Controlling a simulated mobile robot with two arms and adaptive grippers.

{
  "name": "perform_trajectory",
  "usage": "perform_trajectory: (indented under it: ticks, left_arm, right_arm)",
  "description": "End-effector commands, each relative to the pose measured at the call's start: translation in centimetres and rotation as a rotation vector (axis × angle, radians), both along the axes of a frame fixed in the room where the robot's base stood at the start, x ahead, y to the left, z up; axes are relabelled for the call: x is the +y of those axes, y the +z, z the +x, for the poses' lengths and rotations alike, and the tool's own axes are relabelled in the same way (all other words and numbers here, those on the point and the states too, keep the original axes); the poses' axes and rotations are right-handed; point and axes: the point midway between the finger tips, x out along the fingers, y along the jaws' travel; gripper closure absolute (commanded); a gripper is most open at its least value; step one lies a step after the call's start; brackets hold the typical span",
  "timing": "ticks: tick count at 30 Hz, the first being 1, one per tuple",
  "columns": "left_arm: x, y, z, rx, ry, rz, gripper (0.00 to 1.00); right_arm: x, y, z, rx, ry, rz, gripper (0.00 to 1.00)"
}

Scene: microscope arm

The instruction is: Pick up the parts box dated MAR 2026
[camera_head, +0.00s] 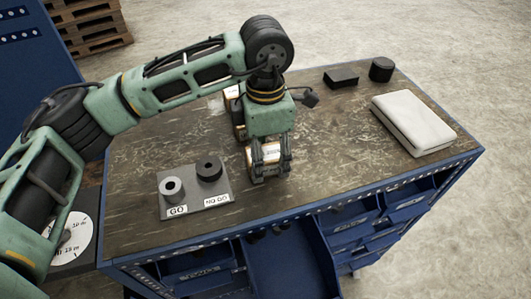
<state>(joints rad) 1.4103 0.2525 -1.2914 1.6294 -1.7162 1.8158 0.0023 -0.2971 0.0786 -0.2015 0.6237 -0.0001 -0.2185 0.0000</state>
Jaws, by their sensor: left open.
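My left gripper (268,170) points down over the workbench top, its fingers open on either side of a small white and orange box (268,153). I cannot tell whether the fingers touch it. At least one more white and orange box (238,112) stands just behind and left of the gripper, partly hidden by it. No date is readable on these boxes, so I cannot tell which one is dated MAR 2026. My right gripper is not in view.
A black block (341,77) and a black cylinder (381,69) stand at the back. The bench (330,165) is clear between gripper and case.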

Motion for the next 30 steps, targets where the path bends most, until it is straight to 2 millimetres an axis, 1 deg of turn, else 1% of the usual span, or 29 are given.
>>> perform_trajectory:
  ticks: [2, 7, 16, 27, 30]
  left_arm:
    - [0.0, -0.2, 0.0, 0.000, 0.000, 0.000, 0.35]
    - [0.0, -0.2, 0.0, -0.001, 0.000, 0.000, 0.36]
    - [0.0, -0.2, 0.0, 0.000, 0.000, 0.000, 0.62]
    - [0.0, -0.2, 0.0, -0.001, 0.000, 0.000, 0.95]
    - [0.0, -0.1, 0.0, -0.001, 0.000, -0.001, 0.96]
  right_arm:
    - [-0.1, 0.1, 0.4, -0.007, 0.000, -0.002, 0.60]
    - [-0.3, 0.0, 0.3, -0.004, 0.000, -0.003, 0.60]
    - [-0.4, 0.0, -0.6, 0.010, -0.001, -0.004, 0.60]
    - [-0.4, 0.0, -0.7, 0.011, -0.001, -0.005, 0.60]
    - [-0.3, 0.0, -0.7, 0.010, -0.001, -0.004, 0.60]
